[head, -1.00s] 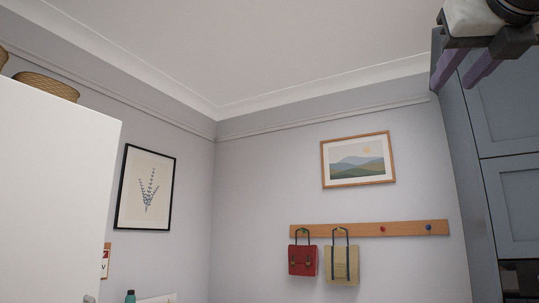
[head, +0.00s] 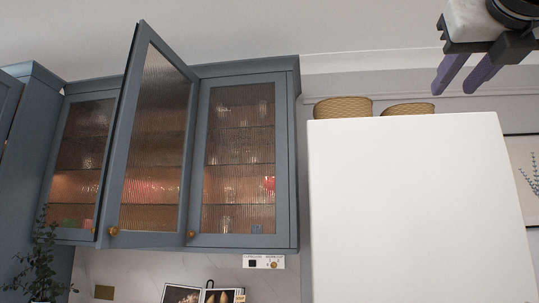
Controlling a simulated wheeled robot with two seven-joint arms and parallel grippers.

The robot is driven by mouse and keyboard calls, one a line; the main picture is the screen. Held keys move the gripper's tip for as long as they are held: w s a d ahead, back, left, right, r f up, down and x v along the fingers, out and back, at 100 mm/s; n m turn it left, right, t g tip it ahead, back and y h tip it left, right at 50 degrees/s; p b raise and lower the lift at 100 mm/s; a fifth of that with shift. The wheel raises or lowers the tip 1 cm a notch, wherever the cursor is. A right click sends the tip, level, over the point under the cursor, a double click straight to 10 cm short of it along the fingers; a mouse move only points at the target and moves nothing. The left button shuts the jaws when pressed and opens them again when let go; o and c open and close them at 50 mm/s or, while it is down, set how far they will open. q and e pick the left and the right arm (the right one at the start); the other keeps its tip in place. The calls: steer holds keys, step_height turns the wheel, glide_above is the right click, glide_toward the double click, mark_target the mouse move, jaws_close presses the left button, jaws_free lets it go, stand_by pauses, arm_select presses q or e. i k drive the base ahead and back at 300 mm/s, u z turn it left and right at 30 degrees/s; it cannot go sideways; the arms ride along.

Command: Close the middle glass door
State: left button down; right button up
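The middle glass door (head: 152,150) is a blue-grey frame with ribbed glass, on the wall cabinet in the left half of the head view. It stands open, with its left edge swung out toward me and its right edge near the cabinet. A brass knob (head: 113,231) sits low near its free left edge. The left glass door (head: 82,150) is partly hidden behind it; the right glass door (head: 240,160) looks shut. My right gripper (head: 450,90) is at the top right, open and empty, far from the door in the picture. My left gripper is not in view.
A tall white unit (head: 415,210) stands right of the cabinet, with two woven baskets (head: 343,107) on top. A plant (head: 42,260) is at the lower left. A switch plate (head: 263,262) and pictured cards (head: 182,294) are below the cabinet. A framed picture (head: 525,175) hangs at right.

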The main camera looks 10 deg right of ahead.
mark_target(144, 200)
steer(key=u, duration=0.3)
steer(key=i, duration=1.65)
